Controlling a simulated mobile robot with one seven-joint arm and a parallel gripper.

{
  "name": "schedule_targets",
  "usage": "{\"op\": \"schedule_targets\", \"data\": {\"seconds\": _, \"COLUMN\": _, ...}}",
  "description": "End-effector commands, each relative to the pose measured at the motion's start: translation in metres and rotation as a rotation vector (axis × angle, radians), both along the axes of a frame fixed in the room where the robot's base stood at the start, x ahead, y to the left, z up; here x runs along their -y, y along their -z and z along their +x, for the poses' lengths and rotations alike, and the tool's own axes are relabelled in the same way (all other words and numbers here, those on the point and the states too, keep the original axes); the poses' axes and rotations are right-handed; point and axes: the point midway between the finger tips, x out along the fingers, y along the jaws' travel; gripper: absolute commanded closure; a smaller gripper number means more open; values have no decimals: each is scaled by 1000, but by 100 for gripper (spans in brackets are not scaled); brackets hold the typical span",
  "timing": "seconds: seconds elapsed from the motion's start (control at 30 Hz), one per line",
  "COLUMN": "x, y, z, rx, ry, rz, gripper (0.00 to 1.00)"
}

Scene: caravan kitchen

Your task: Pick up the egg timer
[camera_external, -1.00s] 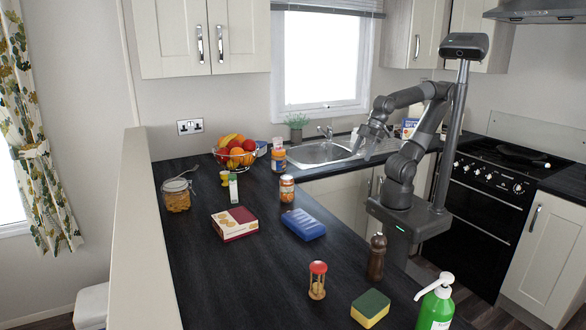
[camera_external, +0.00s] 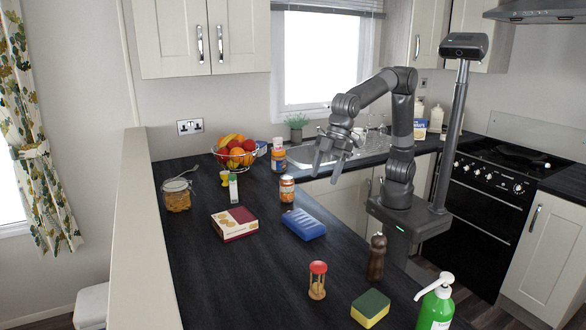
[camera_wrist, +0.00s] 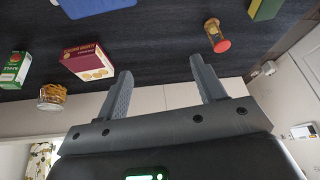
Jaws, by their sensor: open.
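The egg timer (camera_external: 317,281) is an hourglass with a red top and a wooden frame. It stands upright near the front middle of the dark counter. In the wrist view the egg timer (camera_wrist: 216,35) shows at the upper right, beyond the fingertips. My gripper (camera_external: 327,168) is open and empty, raised above the counter near the sink, well behind the timer. Its two spread fingers also show in the wrist view (camera_wrist: 160,78), with nothing between them.
A pepper mill (camera_external: 376,257), a yellow-green sponge (camera_external: 370,308) and a green pump bottle (camera_external: 436,305) stand right of the timer. A blue box (camera_external: 303,224) and a red biscuit box (camera_external: 234,223) lie behind it. The counter left of the timer is clear.

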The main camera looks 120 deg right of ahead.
Motion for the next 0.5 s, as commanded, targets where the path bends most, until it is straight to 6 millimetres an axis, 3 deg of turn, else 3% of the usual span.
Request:
{"op": "schedule_targets", "data": {"seconds": 0.03, "x": -19, "y": 10, "z": 15, "rx": -7, "ry": -18, "rz": -4, "gripper": 37}}
{"op": "schedule_targets", "data": {"seconds": 0.2, "x": -78, "y": 39, "z": 55, "rx": -16, "ry": -62, "rz": -13, "gripper": 37}}
{"op": "schedule_targets", "data": {"seconds": 0.4, "x": -137, "y": 75, "z": 84, "rx": -21, "ry": -106, "rz": -24, "gripper": 37}}
{"op": "schedule_targets", "data": {"seconds": 0.5, "x": -155, "y": 86, "z": 91, "rx": -21, "ry": -120, "rz": -26, "gripper": 37}}
